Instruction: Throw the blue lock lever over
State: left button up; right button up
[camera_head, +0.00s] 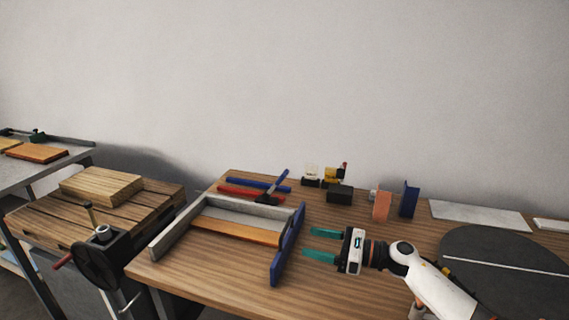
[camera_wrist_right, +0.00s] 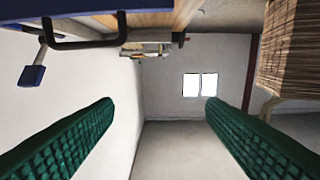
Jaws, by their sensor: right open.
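My right gripper (camera_head: 308,242) is open, its two teal fingers pointing left beside the dark blue panel (camera_head: 287,245) on the right side of a grey-walled frame (camera_head: 240,211). The fingers look apart from the panel. In the right wrist view, the gripper (camera_wrist_right: 160,102) has nothing between its green fingers. A dark blue block on a thin stem (camera_wrist_right: 33,75) shows at upper left there, by a black bracket handle (camera_wrist_right: 85,43); it may be the lock lever. A blue-handled piece (camera_head: 278,180) stands behind the frame; I cannot tell whether it is the lever. My left gripper is not in view.
An orange-brown board (camera_head: 235,232) lies inside the frame. Red (camera_head: 250,193) and blue bars, small boxes and an orange upright block (camera_head: 382,205) are at the back. A dark round plate (camera_head: 505,270) is at right. A pallet stand (camera_head: 60,218) is left.

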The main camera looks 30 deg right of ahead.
aim_at(266, 194)
jog(key=i+l, duration=0.85)
